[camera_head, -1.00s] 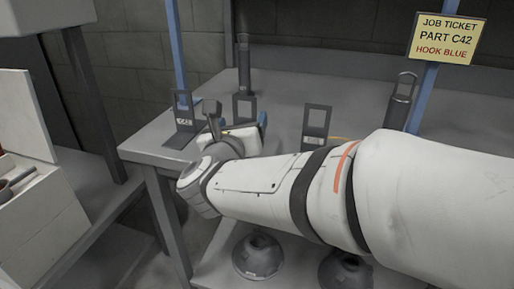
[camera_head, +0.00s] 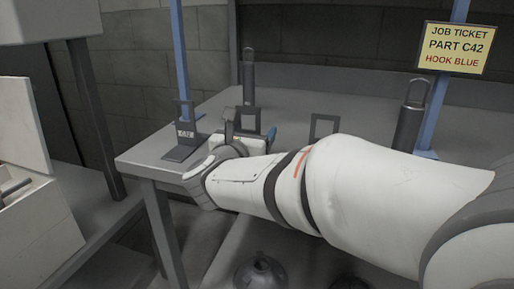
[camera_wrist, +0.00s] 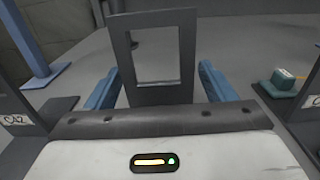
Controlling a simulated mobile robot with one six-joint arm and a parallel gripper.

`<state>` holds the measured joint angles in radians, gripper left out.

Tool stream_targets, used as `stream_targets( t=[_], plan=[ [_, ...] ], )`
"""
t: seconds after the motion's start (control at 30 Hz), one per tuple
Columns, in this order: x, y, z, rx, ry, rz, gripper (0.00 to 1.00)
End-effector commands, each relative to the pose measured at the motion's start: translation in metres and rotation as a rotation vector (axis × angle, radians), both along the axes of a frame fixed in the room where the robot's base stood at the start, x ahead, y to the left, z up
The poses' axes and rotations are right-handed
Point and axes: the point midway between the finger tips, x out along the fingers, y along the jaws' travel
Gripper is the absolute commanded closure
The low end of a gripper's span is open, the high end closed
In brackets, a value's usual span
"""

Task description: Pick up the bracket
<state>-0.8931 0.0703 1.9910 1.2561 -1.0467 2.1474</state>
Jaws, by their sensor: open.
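A dark bracket with a "C42" label (camera_head: 185,139) stands upright near the left end of the grey table. In the wrist view only its labelled edge (camera_wrist: 14,121) shows at far left. A second dark bracket with a square window (camera_wrist: 164,92) stands between the two blue fingers of my gripper (camera_wrist: 160,78), with gaps on both sides. No label shows on it. In the head view this middle bracket (camera_head: 246,113) rises behind my gripper (camera_head: 250,132). My gripper is open and holds nothing. A third bracket (camera_head: 322,118) stands to the right, its lower part hidden by my arm.
A yellow job ticket (camera_head: 456,47) reads "PART C42, HOOK BLUE". Blue posts (camera_head: 181,60) rise at left and right. Dark cylinders with loops (camera_head: 249,84) stand farther back. In the wrist view, a teal block (camera_wrist: 283,84) lies right of my gripper. The table behind is mostly clear.

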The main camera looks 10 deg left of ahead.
Motion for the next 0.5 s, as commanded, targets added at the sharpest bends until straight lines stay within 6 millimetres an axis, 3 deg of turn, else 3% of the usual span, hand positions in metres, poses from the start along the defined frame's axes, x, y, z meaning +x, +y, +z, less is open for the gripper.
stream_targets(
  t=[0.1,0.5],
  plan=[
    [-0.0002,-0.0001,0.0001,0.0,0.0,0.0,0.24],
    [-0.0001,-0.0006,0.0,-0.001,0.0,-0.001,0.56]
  ],
)
